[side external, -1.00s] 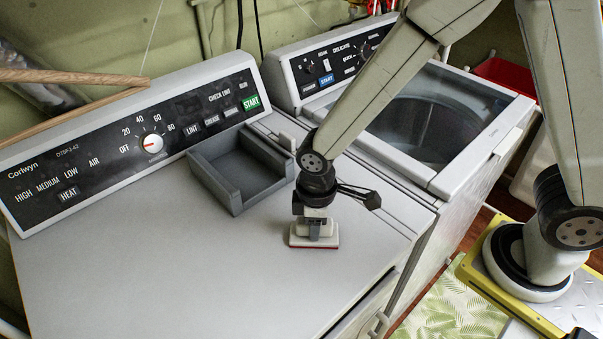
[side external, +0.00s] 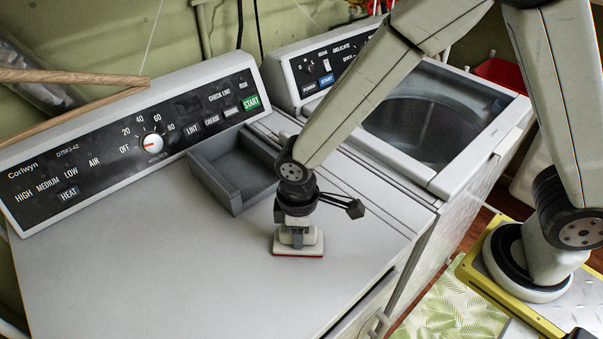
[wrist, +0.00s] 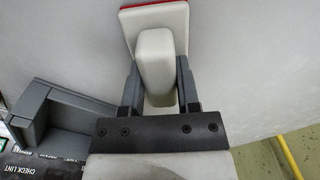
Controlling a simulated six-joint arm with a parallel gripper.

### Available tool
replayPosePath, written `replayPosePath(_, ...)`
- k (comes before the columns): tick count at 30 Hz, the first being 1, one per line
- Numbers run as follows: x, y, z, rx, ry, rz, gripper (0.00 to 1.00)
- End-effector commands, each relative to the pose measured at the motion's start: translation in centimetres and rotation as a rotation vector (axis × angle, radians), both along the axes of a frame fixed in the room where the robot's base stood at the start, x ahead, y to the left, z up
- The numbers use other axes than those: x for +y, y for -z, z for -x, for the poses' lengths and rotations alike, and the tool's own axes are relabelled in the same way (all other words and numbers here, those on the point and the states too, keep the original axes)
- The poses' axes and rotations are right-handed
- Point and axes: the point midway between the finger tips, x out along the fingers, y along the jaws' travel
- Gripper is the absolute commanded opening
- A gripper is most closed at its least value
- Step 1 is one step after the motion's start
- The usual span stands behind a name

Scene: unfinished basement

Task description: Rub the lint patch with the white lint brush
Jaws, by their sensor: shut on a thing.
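The white lint brush (side external: 298,243) has a flat white head with a red underside edge. It stands upright, head down, at the grey dryer top (side external: 170,270); whether the red face touches the surface I cannot tell. My gripper (side external: 297,233) is shut on the brush's handle from above. In the wrist view the brush (wrist: 155,60) sits between the two grey fingers of my gripper (wrist: 157,85), with its red edge at the far side. I cannot make out a lint patch in either view; it may be hidden under the brush.
An open grey tray (side external: 232,180) stands behind and left of my gripper, close by. The dryer's control panel (side external: 130,140) rises along the back. A washer with a glass lid (side external: 430,115) adjoins at the right. The dryer top's front left is clear.

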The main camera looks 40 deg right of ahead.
Motion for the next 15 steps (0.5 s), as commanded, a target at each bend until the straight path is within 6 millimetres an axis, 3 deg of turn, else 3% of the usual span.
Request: replayPosePath(15,-4.8,0.0,0.0,0.001,0.002,0.001,0.0)
